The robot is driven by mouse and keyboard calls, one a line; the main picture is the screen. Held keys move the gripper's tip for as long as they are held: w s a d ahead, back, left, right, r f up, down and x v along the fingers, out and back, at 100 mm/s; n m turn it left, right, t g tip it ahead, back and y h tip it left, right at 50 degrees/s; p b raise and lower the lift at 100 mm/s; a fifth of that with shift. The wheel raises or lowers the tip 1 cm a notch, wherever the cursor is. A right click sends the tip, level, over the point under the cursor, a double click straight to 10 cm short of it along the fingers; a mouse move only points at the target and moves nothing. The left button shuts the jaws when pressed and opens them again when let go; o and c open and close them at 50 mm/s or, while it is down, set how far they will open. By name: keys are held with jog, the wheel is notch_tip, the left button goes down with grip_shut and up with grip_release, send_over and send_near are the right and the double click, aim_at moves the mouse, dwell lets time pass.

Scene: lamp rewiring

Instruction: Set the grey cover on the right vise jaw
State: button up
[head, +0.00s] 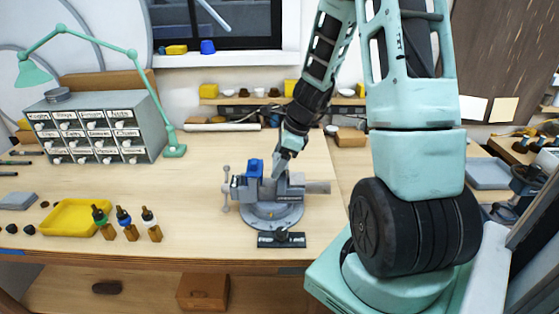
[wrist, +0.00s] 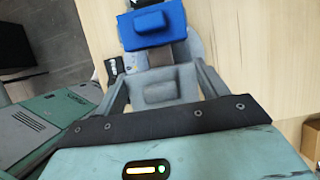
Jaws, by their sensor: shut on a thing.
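The grey vise (head: 272,212) stands near the front of the workbench. A blue cover (head: 254,168) sits on its left jaw; it also shows at the top of the wrist view (wrist: 152,24). My gripper (head: 282,163) points down over the right jaw (head: 296,180). In the wrist view, my gripper (wrist: 162,80) is shut on the grey cover (wrist: 168,90), which lies between the two fingers, close to the blue cover. The grey cover is hard to make out in the head view. I cannot tell whether it touches the right jaw, which it largely hides in the wrist view.
A yellow tray (head: 58,226) and several small bottles (head: 128,222) stand left of the vise. A drawer cabinet (head: 95,130) and green lamp (head: 172,130) stand at the back left. The bench between lamp and vise is clear.

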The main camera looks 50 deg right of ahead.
jog(key=shift+s+a+f+g, duration=0.15)
jog(key=shift+s+f, duration=0.1)
jog(key=shift+f, duration=0.35)
jog(key=shift+s+f+g, duration=0.15)
jog(key=shift+s+f, duration=0.1)
jog(key=shift+f, duration=0.35)
jog(key=o, duration=1.1)
jog(key=shift+w, duration=0.1)
jog(key=shift+d+r, duration=0.2)
jog(key=shift+r, duration=0.3)
jog(key=v, duration=1.8)
jog(key=shift+w+r+b, duration=0.25)
jog(key=shift+r+b, duration=0.1)
